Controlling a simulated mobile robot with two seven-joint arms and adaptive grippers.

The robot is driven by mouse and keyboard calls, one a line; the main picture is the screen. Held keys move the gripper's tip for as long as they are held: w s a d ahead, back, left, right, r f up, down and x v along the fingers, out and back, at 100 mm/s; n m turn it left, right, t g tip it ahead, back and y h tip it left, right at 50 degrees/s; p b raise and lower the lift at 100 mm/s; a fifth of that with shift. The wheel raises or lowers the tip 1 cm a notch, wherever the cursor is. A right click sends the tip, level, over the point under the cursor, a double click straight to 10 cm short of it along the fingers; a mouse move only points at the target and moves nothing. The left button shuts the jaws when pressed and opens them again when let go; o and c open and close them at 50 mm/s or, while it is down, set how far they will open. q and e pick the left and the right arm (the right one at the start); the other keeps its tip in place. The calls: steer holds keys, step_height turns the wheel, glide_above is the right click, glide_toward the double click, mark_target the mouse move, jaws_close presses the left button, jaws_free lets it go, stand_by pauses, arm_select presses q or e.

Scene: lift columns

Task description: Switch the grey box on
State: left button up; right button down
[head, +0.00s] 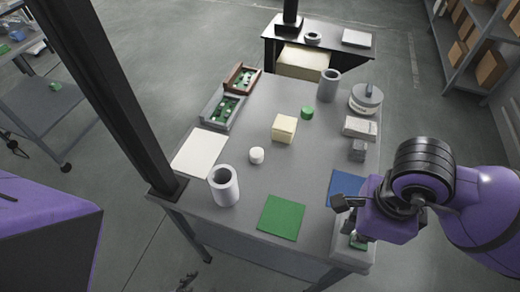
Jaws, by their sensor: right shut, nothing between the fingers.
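A light grey box (347,254) sits at the near right corner of the grey work table (250,225). My right gripper (356,240) is over this box, pointing down, with its fingers shut and empty. My purple wrist covers much of the box's right side, and a small green part shows by the fingertips. I cannot tell whether the fingers touch the box or what state its switch is in. My left gripper is out of view.
A blue mat (345,187) and a green mat (281,217) lie nearby. A dark post (120,100) rises at the left.

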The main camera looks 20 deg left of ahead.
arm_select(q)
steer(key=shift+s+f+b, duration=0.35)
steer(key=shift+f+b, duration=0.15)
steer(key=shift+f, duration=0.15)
arm_select(e)
steer(key=shift+f, duration=0.85)
steer(key=shift+r+p, duration=1.75)
steer(key=shift+r, duration=1.85)
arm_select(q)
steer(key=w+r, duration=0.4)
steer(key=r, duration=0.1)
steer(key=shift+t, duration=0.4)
